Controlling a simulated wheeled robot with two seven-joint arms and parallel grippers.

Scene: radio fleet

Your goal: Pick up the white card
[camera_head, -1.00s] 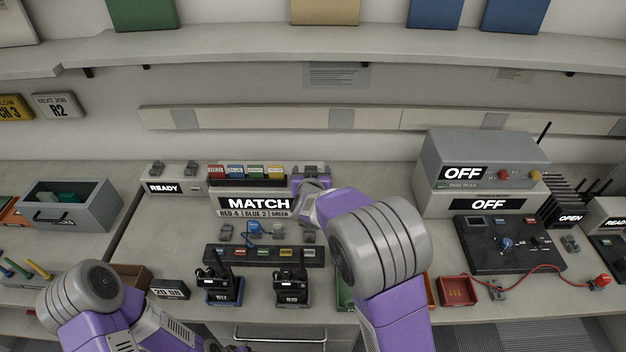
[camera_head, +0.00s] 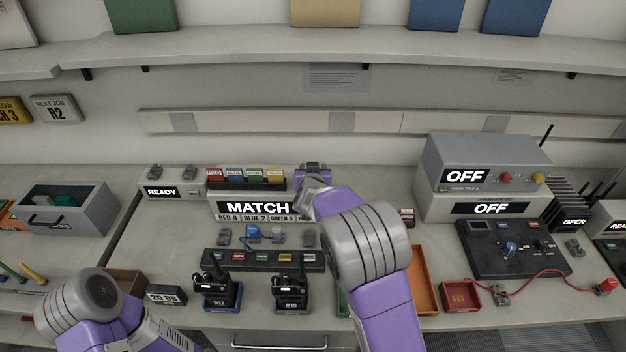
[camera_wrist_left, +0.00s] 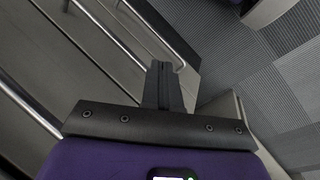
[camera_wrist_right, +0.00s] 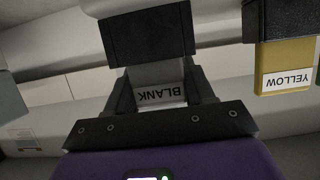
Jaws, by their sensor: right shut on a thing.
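The white card (camera_wrist_right: 160,94), labelled BLANK, sits between the fingers of my right gripper (camera_wrist_right: 150,38) in the right wrist view. The gripper is shut on it; dark finger pads cover part of the card. In the head view my right gripper (camera_head: 312,171) is at the right end of the coloured card row, behind the MATCH panel (camera_head: 255,207); the card is hidden there. A yellow card (camera_wrist_right: 287,78) is beside it in the right wrist view. My left gripper (camera_wrist_left: 163,85) has its fingers together with nothing visible between them, above drawer fronts and floor.
Red, blue, green and yellow cards stand in a dark rack (camera_head: 246,186) left of the right gripper. Two radios (camera_head: 290,290) stand in front, before a button strip (camera_head: 265,260). Grey OFF units (camera_head: 487,165) stand to the right. A shelf (camera_head: 330,50) runs above.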

